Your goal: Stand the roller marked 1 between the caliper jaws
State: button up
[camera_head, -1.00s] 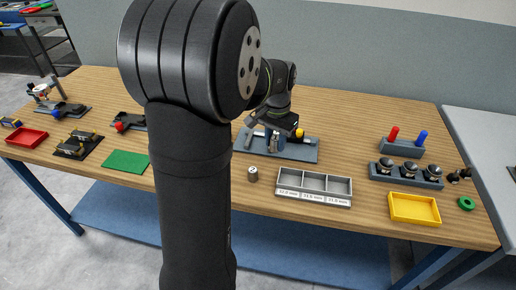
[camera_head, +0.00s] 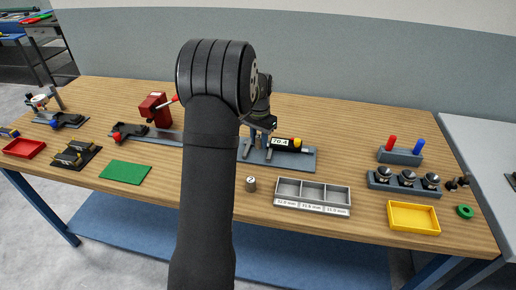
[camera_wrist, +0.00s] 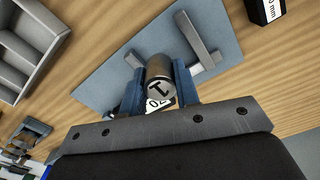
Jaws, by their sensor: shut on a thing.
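My gripper (camera_wrist: 159,90) is shut on a grey metal roller (camera_wrist: 160,72) in the wrist view; its end face carries an upside-down 1. The grey caliper jaws (camera_wrist: 197,38) rise from the blue-grey base plate (camera_wrist: 105,72) just past the roller, one on either side of it in the picture. I cannot tell whether the roller touches the plate. In the head view my gripper (camera_head: 260,128) is above the caliper base plate (camera_head: 300,160), close to the jaws (camera_head: 268,152). The caliper display (camera_head: 281,142) reads 70.4. The held roller is not clear there.
A roller marked 2 (camera_head: 251,185) stands in front of the plate. A grey three-compartment tray (camera_head: 312,209) is to its right, empty. A yellow tray (camera_head: 413,230) and a green mat (camera_head: 126,174) lie farther out. A red box (camera_head: 155,110) stands back left.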

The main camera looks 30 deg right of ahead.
aim_at(258, 148)
jog(key=shift+w+a+f, duration=0.1)
jog(key=shift+w+f, duration=0.1)
jog(key=shift+w, duration=0.05)
jog(key=shift+f, duration=1.9)
jog(key=shift+f, duration=0.15)
jog(key=o, duration=0.8)
notch_tip(258, 148, up, 12)
jog(key=shift+r, duration=0.15)
